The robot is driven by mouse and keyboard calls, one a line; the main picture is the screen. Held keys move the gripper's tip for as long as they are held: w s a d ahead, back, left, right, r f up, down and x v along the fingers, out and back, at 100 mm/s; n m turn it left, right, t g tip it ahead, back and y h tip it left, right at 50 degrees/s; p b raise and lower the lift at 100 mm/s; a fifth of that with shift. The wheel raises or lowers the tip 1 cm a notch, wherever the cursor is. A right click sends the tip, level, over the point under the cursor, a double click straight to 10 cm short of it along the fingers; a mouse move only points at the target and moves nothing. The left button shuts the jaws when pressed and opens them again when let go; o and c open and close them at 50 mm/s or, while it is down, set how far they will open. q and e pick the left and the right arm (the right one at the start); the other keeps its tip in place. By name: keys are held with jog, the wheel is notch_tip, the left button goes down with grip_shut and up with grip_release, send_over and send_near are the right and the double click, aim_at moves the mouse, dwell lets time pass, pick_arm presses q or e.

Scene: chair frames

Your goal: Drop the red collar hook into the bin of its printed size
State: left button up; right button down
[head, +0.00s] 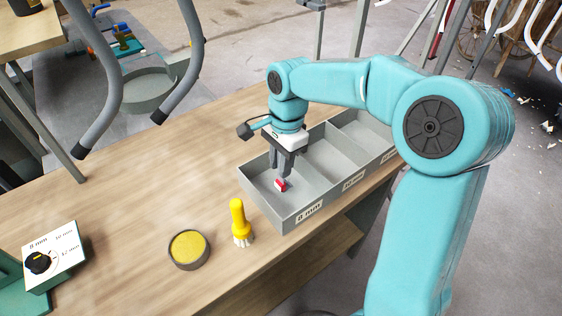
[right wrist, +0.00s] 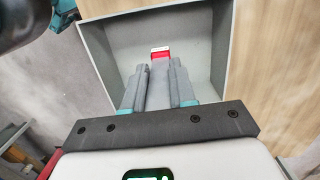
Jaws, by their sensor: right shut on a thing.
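The red collar hook (head: 280,185) is a small red piece with a white face. No printed size on it can be read. My right gripper (head: 283,174) is shut on it and points down into the nearest compartment of the grey bin tray (head: 262,206), whose front label reads 8 mm. In the right wrist view the hook (right wrist: 160,54) shows at the fingertips (right wrist: 160,68), inside the outline of the grey compartment (right wrist: 216,50). I cannot tell whether it touches the floor. My left gripper is not in view.
More tray compartments (head: 333,148) run toward the upper right, with smaller labels. A yellow-handled brush (head: 238,220), a round dish of yellow material (head: 188,247) and a dial box (head: 55,259) are on the wooden bench. Grey bent tubes (head: 185,75) hang at upper left.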

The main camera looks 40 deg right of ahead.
jog(key=shift+s, duration=0.1)
jog(key=shift+f+b, duration=0.4)
jog(key=shift+f, duration=0.2)
jog(key=c, duration=0.9)
grip_release()
jog(key=shift+r, duration=0.3)
jog(key=r, duration=0.4)
jog(key=r+p, duration=0.1)
jog(key=r, duration=0.3)
jog(key=d+r+p, duration=0.1)
jog(key=r, duration=0.3)
jog(key=shift+d+r, duration=0.1)
jog(key=shift+r, duration=0.25)
